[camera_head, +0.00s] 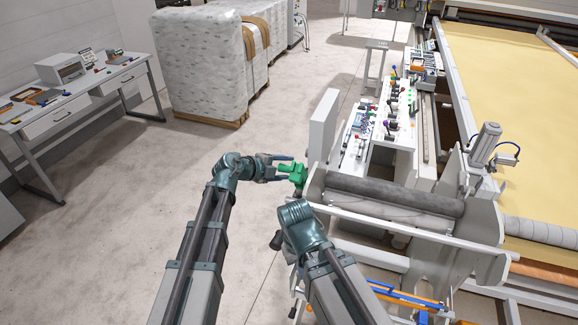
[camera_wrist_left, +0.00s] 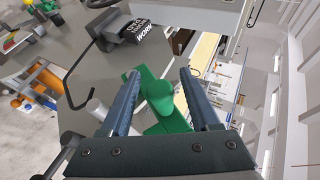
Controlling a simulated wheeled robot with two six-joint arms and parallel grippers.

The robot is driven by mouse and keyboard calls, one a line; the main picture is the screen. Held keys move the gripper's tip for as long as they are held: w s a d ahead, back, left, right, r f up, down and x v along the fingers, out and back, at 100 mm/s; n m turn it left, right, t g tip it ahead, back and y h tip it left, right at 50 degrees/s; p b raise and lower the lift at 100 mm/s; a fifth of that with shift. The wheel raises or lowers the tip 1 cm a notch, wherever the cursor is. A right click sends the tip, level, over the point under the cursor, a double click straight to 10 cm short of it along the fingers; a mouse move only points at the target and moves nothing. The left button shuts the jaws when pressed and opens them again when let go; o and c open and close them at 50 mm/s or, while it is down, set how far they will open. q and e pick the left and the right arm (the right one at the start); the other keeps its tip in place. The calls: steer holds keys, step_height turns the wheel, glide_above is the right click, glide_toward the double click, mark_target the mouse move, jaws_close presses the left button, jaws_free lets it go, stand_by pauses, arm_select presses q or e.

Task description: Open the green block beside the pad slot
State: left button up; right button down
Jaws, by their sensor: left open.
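The green block (camera_head: 295,173) is on the left side of the grey machine frame, at the end of my left gripper (camera_head: 277,168). In the left wrist view the green block (camera_wrist_left: 160,98) shows a rounded knob-like part and flat arms. My left gripper (camera_wrist_left: 160,85) is open, with one finger on each side of the rounded part in the picture. I cannot tell whether the fingers touch it. A black part labelled "WORN" (camera_wrist_left: 135,33) is just beyond the block. I cannot make out the pad slot. My right gripper is not visible; only its arm shows.
A dark roller (camera_head: 395,193) on the grey frame lies right of the block. A white upright panel (camera_head: 323,130) stands behind it. A control bench (camera_head: 390,125), yellow quilting bed (camera_head: 515,90), wrapped pallet (camera_head: 205,65) and worktable (camera_head: 70,90) are farther off. The left floor is clear.

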arm_select(q)
steer(key=p+v, duration=0.5)
steer(key=v, duration=0.6)
steer(key=shift+s+r, duration=0.2)
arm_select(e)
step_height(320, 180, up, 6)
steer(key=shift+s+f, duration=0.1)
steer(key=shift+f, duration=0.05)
arm_select(q)
steer(key=shift+a, duration=0.1)
